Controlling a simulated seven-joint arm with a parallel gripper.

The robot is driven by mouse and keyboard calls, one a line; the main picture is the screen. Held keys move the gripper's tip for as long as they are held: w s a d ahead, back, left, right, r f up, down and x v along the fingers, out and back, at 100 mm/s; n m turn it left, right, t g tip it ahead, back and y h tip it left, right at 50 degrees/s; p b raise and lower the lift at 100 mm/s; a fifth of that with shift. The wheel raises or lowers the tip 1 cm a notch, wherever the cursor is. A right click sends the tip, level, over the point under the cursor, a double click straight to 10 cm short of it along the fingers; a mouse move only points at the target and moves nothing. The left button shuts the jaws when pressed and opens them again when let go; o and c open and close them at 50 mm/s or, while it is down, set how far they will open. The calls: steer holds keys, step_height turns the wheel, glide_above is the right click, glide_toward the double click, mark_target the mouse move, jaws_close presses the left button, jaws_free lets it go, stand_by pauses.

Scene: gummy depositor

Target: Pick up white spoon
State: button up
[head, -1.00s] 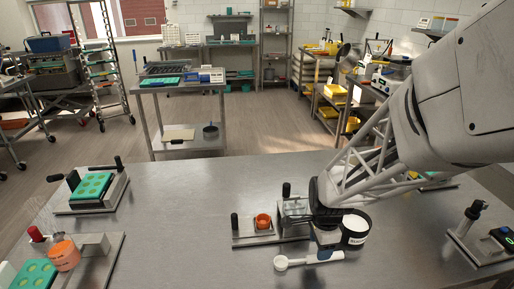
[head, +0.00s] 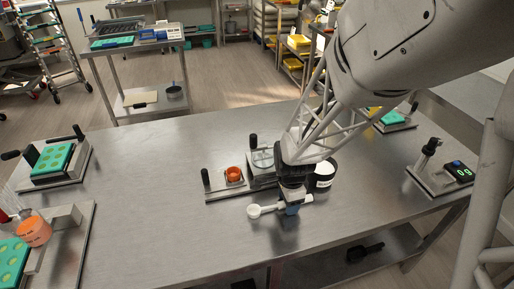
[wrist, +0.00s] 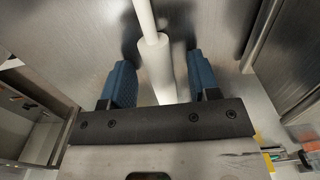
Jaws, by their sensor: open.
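The white spoon (head: 256,211) lies on the steel table (head: 150,210), with its round scoop to the left and its handle to the right. My gripper (head: 292,209) is low over the handle, pointing down. In the wrist view the spoon's handle (wrist: 160,65) runs up between the two blue fingertips of my gripper (wrist: 163,85). The fingers are open, with a gap visible on each side of the handle. The scoop is out of the wrist view.
Just behind are a small stand with an orange cup (head: 234,174) and a white tub with a dark label (head: 324,174). Green mould trays (head: 52,163) stand at the left, and a device with a green display (head: 458,170) at the right. The table's front is clear.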

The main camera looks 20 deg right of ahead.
stand_by(0.4)
steer(key=c, duration=1)
steer(key=shift+r, duration=0.15)
steer(key=shift+r, duration=1.45)
steer(key=shift+s+r, duration=0.25)
steer(key=shift+s, duration=0.05)
steer(key=s, duration=0.5)
steer(key=s+a+r, duration=0.1)
steer(key=s, duration=0.4)
steer(key=s+a, duration=0.1)
steer(key=s, duration=0.4)
steer(key=shift+s+a+r, duration=0.1)
steer(key=shift+s+r, duration=0.05)
